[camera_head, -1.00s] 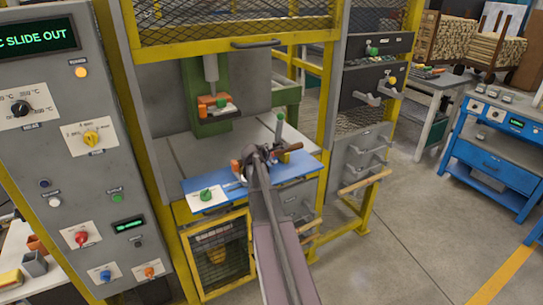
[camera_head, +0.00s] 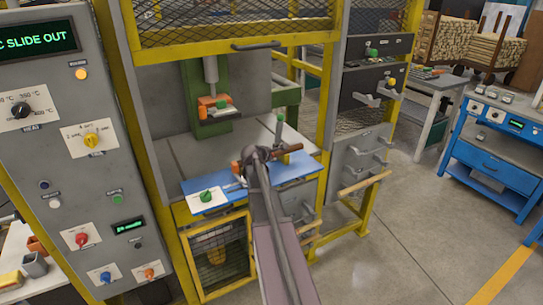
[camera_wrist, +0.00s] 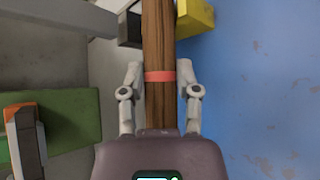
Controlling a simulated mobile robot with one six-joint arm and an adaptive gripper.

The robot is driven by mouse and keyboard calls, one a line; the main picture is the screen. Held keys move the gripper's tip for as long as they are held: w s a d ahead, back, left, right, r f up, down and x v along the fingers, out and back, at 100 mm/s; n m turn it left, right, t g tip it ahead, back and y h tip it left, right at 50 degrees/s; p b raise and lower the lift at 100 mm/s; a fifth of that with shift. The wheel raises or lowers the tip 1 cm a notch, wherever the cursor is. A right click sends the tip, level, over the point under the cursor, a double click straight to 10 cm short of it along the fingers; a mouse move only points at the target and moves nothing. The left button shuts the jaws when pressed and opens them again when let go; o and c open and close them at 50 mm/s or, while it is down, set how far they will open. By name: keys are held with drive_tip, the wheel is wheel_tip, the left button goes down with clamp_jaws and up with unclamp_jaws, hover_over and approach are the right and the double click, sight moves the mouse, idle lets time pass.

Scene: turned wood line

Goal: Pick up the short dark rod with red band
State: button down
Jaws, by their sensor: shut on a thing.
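The dark brown wooden rod with a red band (camera_wrist: 160,77) runs up the middle of the wrist view. My gripper (camera_wrist: 160,85) is shut on it, with one grey finger on each side near the band. The rod's far end runs out of the top of the wrist view. In the head view part of the rod (camera_head: 290,150) sticks out to the right of my gripper (camera_head: 262,155), above the blue board. My arm hides the rest of it there.
The blue board (camera_head: 295,170) lies on the grey press table, with a white plate with a green knob (camera_head: 206,196) at its left. A yellow block (camera_wrist: 196,18) is beside the rod.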

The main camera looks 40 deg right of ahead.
wheel_tip(320, 180, up, 28)
drive_tip(key=p, duration=2.7)
drive_tip(key=shift+f, duration=0.15)
